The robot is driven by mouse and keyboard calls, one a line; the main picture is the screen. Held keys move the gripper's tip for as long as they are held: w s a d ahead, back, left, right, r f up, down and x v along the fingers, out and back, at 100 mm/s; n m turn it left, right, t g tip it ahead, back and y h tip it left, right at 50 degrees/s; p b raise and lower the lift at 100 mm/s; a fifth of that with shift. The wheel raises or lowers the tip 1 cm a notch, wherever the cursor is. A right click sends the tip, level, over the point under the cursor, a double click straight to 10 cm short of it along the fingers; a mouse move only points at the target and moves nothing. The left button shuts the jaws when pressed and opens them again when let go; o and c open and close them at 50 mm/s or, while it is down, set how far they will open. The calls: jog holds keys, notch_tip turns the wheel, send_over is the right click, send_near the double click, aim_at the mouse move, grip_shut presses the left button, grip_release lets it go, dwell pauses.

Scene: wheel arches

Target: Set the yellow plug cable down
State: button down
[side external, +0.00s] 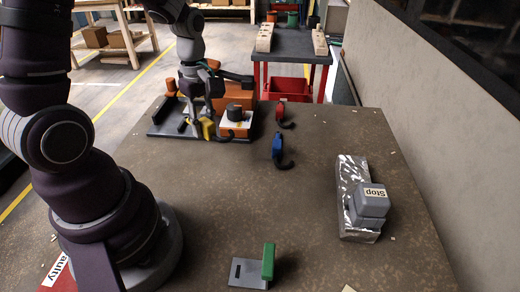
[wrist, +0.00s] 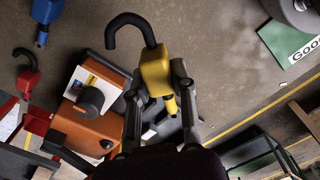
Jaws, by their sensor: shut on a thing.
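The yellow plug cable (side external: 207,128) is a yellow plug with a curved black cable. My gripper (side external: 203,112) is shut on it, beside the orange and white device with a black knob (side external: 235,121). In the wrist view the yellow plug cable (wrist: 155,72) sits between the fingers of my gripper (wrist: 160,88), with its black hook-shaped cable curving toward the upper left. Whether the plug touches the surface below is unclear.
A blue plug cable (side external: 277,147) and a red plug cable (side external: 280,114) lie on the table. A grey Stop block (side external: 371,200) stands on a silver pad at right. A green-topped grey bracket (side external: 268,262) is at the front. The table's middle is clear.

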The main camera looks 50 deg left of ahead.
aim_at(167, 163)
jog(key=s+a+n, duration=0.7)
jog(key=f, duration=0.8)
jog(key=shift+s+f, duration=0.25)
jog(key=shift+f, duration=0.15)
jog(key=shift+f, duration=0.1)
jog(key=c, duration=0.9)
grip_release()
jog(key=shift+c, duration=0.2)
notch_tip(167, 163, up, 12)
jog(key=r, duration=0.1)
jog(key=w+d+r+m+t, duration=0.1)
jog(key=d+r+m+t, duration=0.1)
jog(key=d+m, duration=0.6)
jog(key=w+d+r+m+t, duration=0.2)
jog(key=d+r+m, duration=0.3)
jog(key=m, duration=1.3)
jog(key=d+t, duration=0.1)
jog(key=d, duration=0.1)
jog(key=shift+w+d+r+m+t, duration=0.15)
jog(key=shift+d+r+m+t, duration=0.15)
jog(key=shift+d+m, duration=0.1)
